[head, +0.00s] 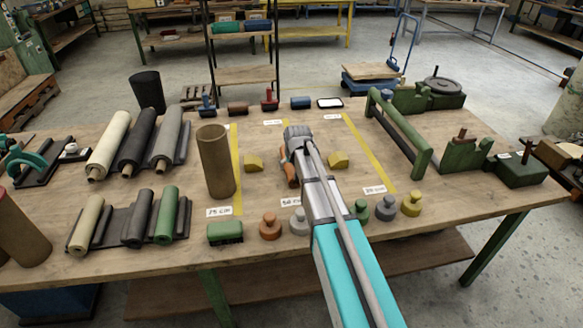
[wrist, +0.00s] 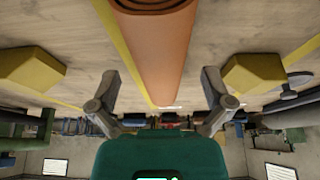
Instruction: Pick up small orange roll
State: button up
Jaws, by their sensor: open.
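The small orange roll (head: 290,172) lies on the table between two yellow blocks, partly hidden by my arm in the head view. In the wrist view the orange roll (wrist: 155,50) runs from the top edge down to the middle, its spiral end at the top. My gripper (wrist: 161,76) is open, with one finger on each side of the roll's line and gaps to both. In the head view my gripper (head: 297,135) is over the roll's far part. I cannot tell its exact height above the roll.
Yellow blocks (head: 253,163) and (head: 338,160) flank the roll. A brown tube (head: 215,160) stands to the left. Knobbed weights, including an orange one (head: 270,226), line the front edge. A green frame (head: 400,135) stands right. Racked rolls (head: 140,140) lie left.

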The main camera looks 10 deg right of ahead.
jog(key=shift+b+x, duration=1.55)
jog(key=shift+x, duration=0.4)
jog(key=shift+d, duration=0.1)
jog(key=c, duration=1.1)
